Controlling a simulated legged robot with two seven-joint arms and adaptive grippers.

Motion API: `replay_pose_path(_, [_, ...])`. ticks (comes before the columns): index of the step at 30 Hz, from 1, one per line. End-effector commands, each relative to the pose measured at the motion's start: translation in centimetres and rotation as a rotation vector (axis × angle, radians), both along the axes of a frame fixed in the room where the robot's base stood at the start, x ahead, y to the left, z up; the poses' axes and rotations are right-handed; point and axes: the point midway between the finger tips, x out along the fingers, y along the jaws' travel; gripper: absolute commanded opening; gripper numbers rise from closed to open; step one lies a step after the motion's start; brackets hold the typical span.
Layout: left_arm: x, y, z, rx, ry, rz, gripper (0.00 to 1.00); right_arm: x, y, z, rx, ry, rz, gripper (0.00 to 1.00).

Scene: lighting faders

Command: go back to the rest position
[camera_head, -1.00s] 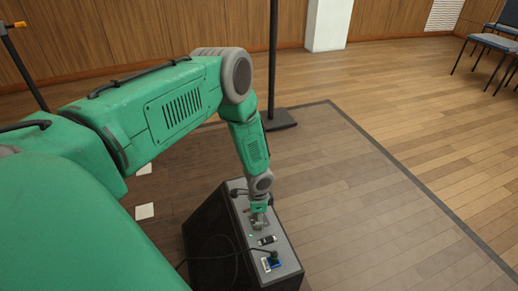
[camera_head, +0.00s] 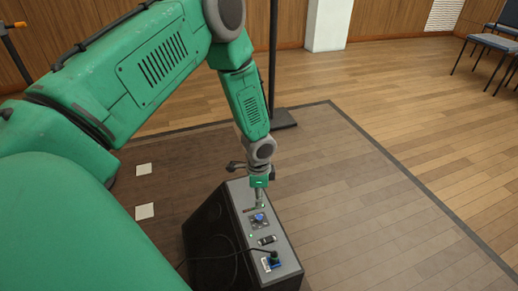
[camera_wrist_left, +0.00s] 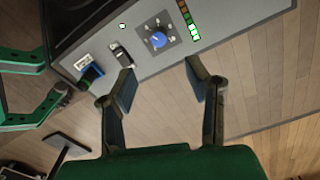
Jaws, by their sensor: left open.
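My left gripper (camera_head: 259,203) is over the far part of a grey control panel (camera_head: 286,254) on top of a black box. In the left wrist view its two dark fingers (camera_wrist_left: 160,82) are spread apart with nothing between them. A blue knob (camera_head: 259,217) on the panel lies just beyond the fingertips in the wrist view (camera_wrist_left: 158,39), apart from them. A black fader or switch (camera_head: 267,240) sits nearer on the panel. My right gripper cannot be made out in either view.
The black box (camera_head: 205,240) stands on a dark mat. A blue plug with a cable (camera_head: 271,262) is at the panel's near end. A black stand pole (camera_head: 273,60) rises behind my arm. The wooden floor to the right is clear up to the chairs (camera_head: 490,42).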

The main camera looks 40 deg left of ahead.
Motion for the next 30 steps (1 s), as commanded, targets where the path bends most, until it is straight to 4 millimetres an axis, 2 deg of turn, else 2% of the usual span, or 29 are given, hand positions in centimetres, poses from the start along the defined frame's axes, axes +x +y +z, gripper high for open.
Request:
replay_pose_path(15, [0.0,0.0,0.0,0.0,0.0,0.0,0.44,0.2,0.0,-0.1,0.0,0.002,0.0,0.38])
replay_pose_path(19, [-0.8,-1.0,-0.4,-0.016,0.003,0.017,0.44,0.1,0.0,-0.1,0.0,0.002,0.0,0.38])
replay_pose_path(23, [-4.0,-4.5,-1.5,-0.069,0.013,0.097,0.44,0.1,0.0,-0.1,0.0,0.003,0.0,0.38])
replay_pose_path(26, [-8.1,-8.0,-2.4,-0.115,0.023,0.217,0.44,0.1,0.0,-0.1,0.0,0.003,0.0,0.38])
replay_pose_path(27, [-10.1,-9.2,-2.7,-0.126,0.027,0.275,0.44,0.1,0.0,-0.1,0.0,0.003,0.0,0.38])
replay_pose_path(30, [-14.7,-11.2,-2.8,-0.127,0.027,0.423,0.44,0.1,0.0,-0.1,0.0,0.003,0.0,0.38])
